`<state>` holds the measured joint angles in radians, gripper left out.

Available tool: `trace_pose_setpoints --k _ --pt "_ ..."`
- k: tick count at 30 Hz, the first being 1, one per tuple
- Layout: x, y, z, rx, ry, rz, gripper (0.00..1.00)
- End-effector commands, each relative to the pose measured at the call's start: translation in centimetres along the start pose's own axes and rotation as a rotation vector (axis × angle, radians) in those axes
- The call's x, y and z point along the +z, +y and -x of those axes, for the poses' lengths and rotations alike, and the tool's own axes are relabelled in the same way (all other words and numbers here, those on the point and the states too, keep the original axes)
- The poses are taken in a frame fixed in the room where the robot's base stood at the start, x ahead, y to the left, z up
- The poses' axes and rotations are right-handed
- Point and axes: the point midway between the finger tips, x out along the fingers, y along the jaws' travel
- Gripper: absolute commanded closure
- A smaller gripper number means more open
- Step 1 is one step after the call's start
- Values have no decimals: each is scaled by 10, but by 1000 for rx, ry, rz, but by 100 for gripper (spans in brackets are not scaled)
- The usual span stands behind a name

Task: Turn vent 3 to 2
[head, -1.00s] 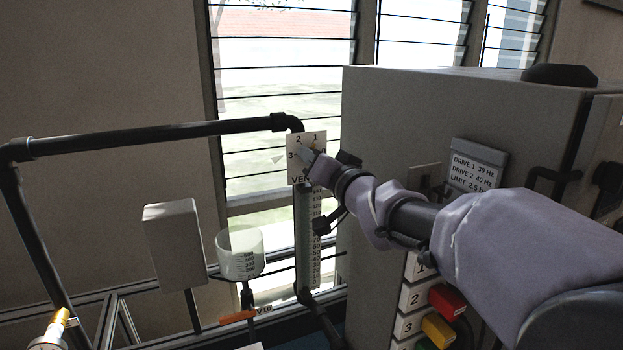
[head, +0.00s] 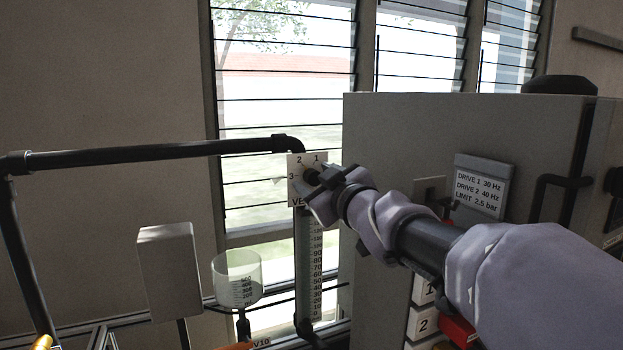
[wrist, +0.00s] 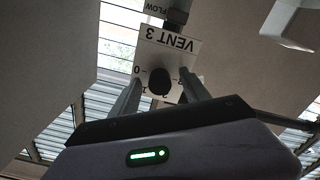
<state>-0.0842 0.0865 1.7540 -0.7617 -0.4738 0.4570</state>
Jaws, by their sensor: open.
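The vent 3 dial is a white plate (head: 294,198) on a dark pipe, with 2 and 1 along its top and 3 at its left. In the wrist view the plate (wrist: 172,54) appears upside down, reading VENT 3. Its dark round knob (wrist: 159,81) shows there, and also in the head view (head: 310,173). My gripper (wrist: 160,78) is open, one finger on each side of the knob; I cannot tell whether they touch it. In the head view my gripper (head: 317,183) covers the plate's lower right. The knob's pointing direction is unclear.
A large grey cabinet (head: 440,130) stands close on the right, with a drive label (head: 481,186) and coloured switches. A clear measuring cup (head: 237,280) and a grey box (head: 170,262) stand lower left. A black pipe (head: 150,154) runs left from the dial. Louvred windows are behind.

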Motion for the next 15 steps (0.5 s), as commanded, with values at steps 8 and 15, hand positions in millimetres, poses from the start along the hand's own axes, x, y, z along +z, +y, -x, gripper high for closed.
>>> trace_pose_setpoints --k 8,15 --pt "-1 1 39 2 0 -1 46" --pt "0 0 69 1 0 -1 46"
